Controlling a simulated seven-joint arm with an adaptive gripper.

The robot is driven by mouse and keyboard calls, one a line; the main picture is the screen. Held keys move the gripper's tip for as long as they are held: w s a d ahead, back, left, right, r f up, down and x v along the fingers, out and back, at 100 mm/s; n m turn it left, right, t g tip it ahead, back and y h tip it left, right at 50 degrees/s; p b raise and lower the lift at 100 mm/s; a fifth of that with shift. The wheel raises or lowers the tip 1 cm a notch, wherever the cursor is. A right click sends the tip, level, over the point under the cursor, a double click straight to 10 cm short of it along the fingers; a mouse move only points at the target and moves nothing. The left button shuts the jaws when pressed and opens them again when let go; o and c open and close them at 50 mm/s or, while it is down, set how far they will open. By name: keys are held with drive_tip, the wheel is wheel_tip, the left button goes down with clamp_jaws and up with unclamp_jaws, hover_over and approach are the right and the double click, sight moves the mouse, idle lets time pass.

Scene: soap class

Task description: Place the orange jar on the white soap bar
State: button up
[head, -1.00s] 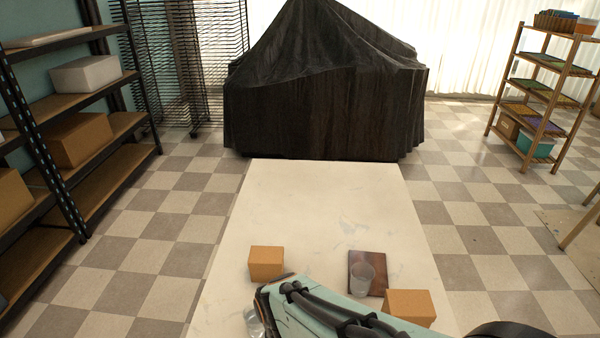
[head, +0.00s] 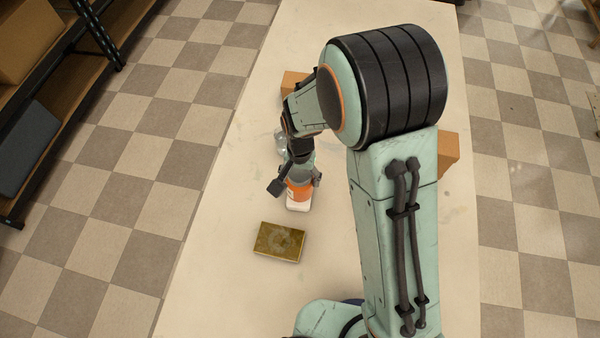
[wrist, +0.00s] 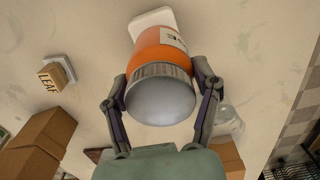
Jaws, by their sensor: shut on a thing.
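The orange jar (head: 299,191), with a grey lid in the wrist view (wrist: 160,97), is between the fingers of my gripper (head: 297,183). My gripper is shut on it near the lid in the wrist view. The white soap bar (head: 298,206) lies on the table at the jar's lower end. It also shows past the jar's orange body in the wrist view (wrist: 152,20), partly hidden by the jar. I cannot tell whether the jar touches the bar or is just above it.
A gold-brown block (head: 279,242) lies nearer on the pale table (head: 225,215). A clear glass (head: 280,140) and an orange-brown box (head: 292,82) stand beyond my gripper. Another box (head: 449,152) is partly behind my arm. A small block marked LEAF (wrist: 52,78) shows in the wrist view.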

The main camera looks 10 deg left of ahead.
drive_tip(key=o, duration=1.2)
drive_tip(key=shift+f, duration=0.1)
drive_tip(key=shift+o, duration=0.2)
wheel_tip(320, 180, up, 12)
drive_tip(key=shift+r, duration=0.2)
drive_tip(key=s+d+r, duration=0.2)
drive_tip(key=s+d, duration=0.5)
drive_tip(key=s, duration=0.1)
drive_tip(key=s+d+r+n, duration=0.1)
drive_tip(key=s+d+r, duration=0.2)
drive_tip(key=s+d, duration=0.5)
drive_tip(key=shift+s+d+r+y, duration=0.2)
drive_tip(key=shift+y, duration=0.2)
